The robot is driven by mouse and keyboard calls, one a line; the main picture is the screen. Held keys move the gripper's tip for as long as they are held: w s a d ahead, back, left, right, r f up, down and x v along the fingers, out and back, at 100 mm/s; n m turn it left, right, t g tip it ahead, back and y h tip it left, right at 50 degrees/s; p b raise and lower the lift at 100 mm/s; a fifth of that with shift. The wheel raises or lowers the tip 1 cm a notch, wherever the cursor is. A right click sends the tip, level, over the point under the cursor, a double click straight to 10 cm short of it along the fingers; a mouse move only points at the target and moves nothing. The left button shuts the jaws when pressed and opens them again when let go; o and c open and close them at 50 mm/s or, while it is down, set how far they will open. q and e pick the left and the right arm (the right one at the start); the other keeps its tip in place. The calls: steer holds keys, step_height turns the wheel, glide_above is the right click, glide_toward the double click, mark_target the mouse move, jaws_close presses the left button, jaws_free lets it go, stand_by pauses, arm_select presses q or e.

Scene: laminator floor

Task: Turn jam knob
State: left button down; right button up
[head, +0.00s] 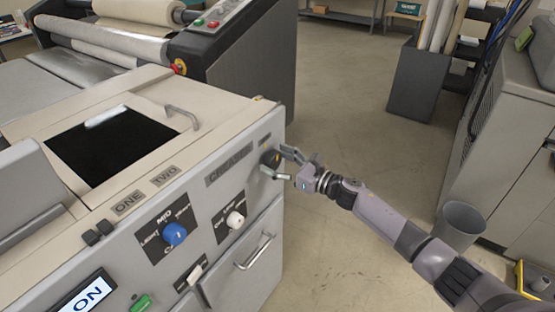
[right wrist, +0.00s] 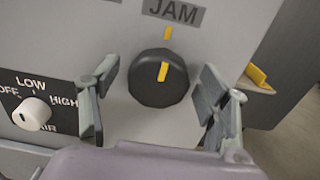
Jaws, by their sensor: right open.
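The jam knob (right wrist: 158,78) is a black round knob with a yellow mark, below the JAM label (right wrist: 174,11) in the right wrist view. Its mark points up, roughly toward a yellow line on the panel above it. In the head view the knob (head: 270,159) is at the right end of the machine's front panel, partly behind the gripper. My right gripper (right wrist: 158,100) is open, with one finger on each side of the knob and a visible gap to each. It also shows at the panel in the head view (head: 284,164). My left gripper is not in view.
A white knob (right wrist: 32,114) is left of the jam knob; a blue knob (head: 174,234) is farther left. A drawer handle (head: 254,252) sticks out below. A grey bin (head: 459,224) stands on the floor at right. The floor (head: 345,95) beyond the machine is clear.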

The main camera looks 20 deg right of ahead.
steer(key=c, duration=1.1)
